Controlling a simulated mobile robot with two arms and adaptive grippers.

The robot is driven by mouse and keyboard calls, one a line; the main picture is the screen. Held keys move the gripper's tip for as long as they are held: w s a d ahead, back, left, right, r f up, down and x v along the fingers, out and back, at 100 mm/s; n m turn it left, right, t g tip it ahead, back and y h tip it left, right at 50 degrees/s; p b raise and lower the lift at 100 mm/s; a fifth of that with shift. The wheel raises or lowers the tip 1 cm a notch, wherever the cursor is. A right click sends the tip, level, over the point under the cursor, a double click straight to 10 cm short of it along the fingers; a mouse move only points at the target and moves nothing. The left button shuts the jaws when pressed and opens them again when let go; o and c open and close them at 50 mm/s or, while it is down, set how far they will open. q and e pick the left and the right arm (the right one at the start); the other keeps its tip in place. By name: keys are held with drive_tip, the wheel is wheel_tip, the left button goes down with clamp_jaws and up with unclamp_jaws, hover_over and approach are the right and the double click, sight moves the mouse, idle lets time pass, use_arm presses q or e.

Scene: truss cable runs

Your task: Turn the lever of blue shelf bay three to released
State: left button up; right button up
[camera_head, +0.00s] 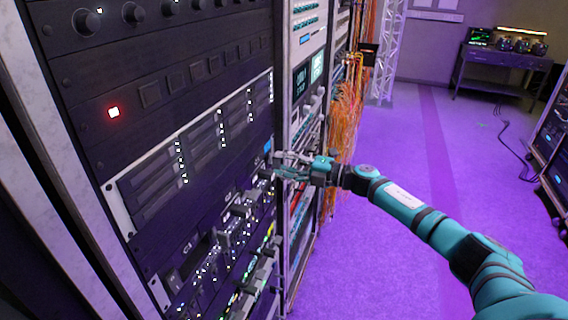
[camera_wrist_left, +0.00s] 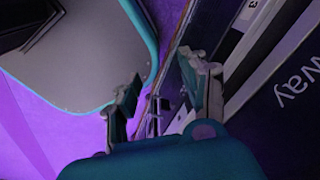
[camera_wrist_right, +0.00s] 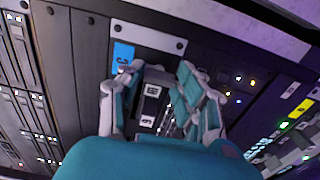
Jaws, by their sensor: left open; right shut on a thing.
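My right gripper (camera_head: 281,166) reaches the rack front from the right in the head view. In the right wrist view its fingers (camera_wrist_right: 153,98) close around a dark lever block (camera_wrist_right: 153,88) with a pale marking on its face. A blue label (camera_wrist_right: 123,57) with a white character, partly cut by shadow and angle, sits just beside the lever; it also shows as a small blue patch (camera_head: 268,145) in the head view. The lever's pivot is hidden by the fingers. My left gripper (camera_wrist_left: 156,92) is open and empty in the left wrist view, and is outside the head view.
The rack (camera_head: 80,75) with knobs and a red light (camera_head: 113,112) fills the left. Orange cables (camera_head: 345,125) hang just beyond my right gripper. A desk (camera_head: 500,60) stands at the back right. The purple floor (camera_head: 400,140) is mostly open.

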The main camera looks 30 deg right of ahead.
drive_tip(key=o, duration=0.9)
drive_tip(key=shift+d, duration=0.1)
drive_tip(key=shift+c, duration=0.2)
drive_tip(key=v, duration=1.2)
